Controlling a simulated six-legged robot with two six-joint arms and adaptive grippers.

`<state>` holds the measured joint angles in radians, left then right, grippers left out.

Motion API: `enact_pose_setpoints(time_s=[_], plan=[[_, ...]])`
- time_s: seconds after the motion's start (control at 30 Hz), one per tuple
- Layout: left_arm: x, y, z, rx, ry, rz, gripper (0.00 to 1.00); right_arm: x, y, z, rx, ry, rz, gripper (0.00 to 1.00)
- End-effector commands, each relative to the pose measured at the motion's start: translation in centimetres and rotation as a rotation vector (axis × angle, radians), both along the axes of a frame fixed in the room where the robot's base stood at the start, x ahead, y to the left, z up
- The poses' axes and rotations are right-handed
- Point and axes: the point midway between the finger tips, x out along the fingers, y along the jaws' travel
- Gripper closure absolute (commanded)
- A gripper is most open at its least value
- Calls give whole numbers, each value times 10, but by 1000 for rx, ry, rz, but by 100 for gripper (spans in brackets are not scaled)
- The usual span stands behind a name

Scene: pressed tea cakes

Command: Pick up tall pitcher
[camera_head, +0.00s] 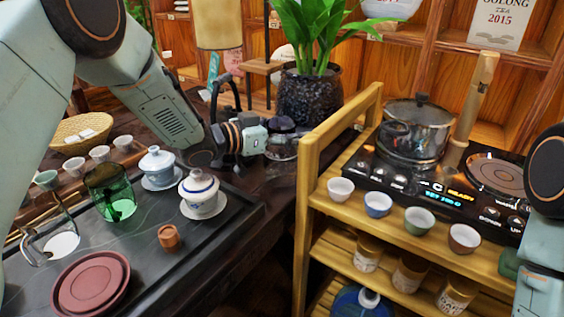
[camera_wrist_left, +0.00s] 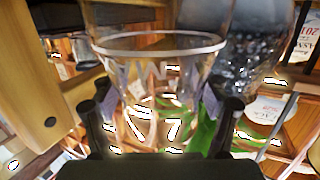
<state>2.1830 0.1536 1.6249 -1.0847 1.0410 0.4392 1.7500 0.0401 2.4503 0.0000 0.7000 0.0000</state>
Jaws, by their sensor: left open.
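A clear glass pitcher (camera_wrist_left: 160,72) with a wide round rim fills the middle of the left wrist view, between the two finger pads of my left gripper (camera_wrist_left: 162,108). The gripper is open around it, and I cannot tell whether either pad touches the glass. In the head view my left gripper (camera_head: 278,132) is beyond the tea tray, left of the wooden cart. Clear glass (camera_head: 283,151) shows by its fingers there, mostly hidden by the gripper. Only part of my right arm shows at the right edge; its gripper is out of view.
A potted plant (camera_head: 310,97) stands close behind the gripper. The wooden cart (camera_head: 306,190) holds a glass pot (camera_head: 414,132) and several cups. The dark tea tray (camera_head: 222,222) carries two gaiwans, a green glass (camera_head: 110,192), a small handled glass vessel (camera_head: 57,242) and a clay dish (camera_head: 91,283).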

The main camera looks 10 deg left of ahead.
Motion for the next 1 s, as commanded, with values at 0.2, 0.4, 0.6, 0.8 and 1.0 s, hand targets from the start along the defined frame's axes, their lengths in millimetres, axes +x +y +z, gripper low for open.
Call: enact_pose_setpoints(time_s=[0.2, 0.4, 0.6, 0.8, 1.0], plan=[[11, -11, -2, -1, -1, 0, 25, 0, 0, -5, 0, -1, 0, 60], [11, -11, -2, -1, 0, 0, 27, 0, 0, -5, 0, 0, 0, 60], [10, -11, -2, -1, 0, 0, 44, 0, 0, -5, 0, -1, 0, 60], [10, -10, -2, -2, -1, 0, 61, 0, 0, -5, 0, 0, 0, 60], [11, -10, -1, -2, -2, 0, 78, 0, 0, -5, 0, 0, 0, 60]])
